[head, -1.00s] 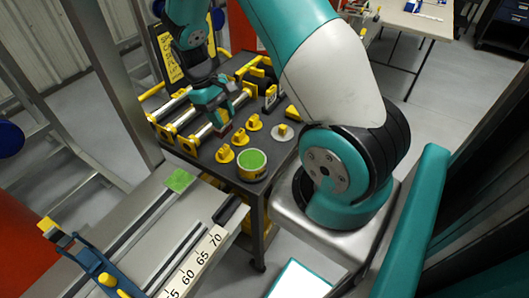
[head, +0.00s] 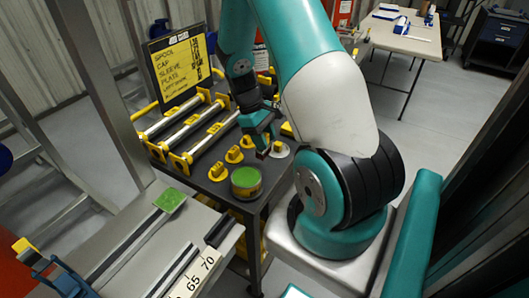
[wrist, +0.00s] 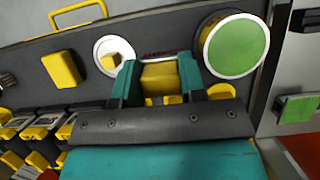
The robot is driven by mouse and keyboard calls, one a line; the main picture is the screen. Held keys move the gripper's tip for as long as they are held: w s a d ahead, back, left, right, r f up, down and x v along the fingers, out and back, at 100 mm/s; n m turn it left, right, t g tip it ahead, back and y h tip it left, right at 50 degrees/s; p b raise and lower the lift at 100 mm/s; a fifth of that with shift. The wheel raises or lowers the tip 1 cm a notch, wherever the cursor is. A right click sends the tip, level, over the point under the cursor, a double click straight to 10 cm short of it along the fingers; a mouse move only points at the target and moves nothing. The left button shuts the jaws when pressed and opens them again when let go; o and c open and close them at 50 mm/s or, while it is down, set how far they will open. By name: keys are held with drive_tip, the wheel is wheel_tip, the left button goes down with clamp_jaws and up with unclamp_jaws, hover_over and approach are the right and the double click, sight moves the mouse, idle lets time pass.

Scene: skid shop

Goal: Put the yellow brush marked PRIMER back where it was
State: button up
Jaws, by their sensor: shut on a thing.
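My gripper (head: 262,148) is over the front right part of the dark cart top. In the wrist view its two teal fingers (wrist: 160,82) are shut on a yellow block-shaped thing, which I take for the brush (wrist: 160,76). A dark reddish strip shows just beyond it. No PRIMER marking is readable. In the head view the fingers mostly hide the brush, and a small reddish part shows at their tips. I cannot tell whether it touches the cart top.
A green-topped round tin (head: 246,181) stands close by at the cart's front edge. A white disc (head: 279,150) with a yellow knob is beside the gripper. Several yellow knobbed pieces (head: 218,171) and yellow-ended rollers (head: 182,135) are left. A yellow sign (head: 179,66) stands behind.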

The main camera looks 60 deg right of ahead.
sight(265, 153)
drive_tip(key=shift+f, duration=2.85)
drive_tip(key=shift+f, duration=0.15)
drive_tip(key=o, duration=1)
drive_tip(key=shift+c, duration=0.2)
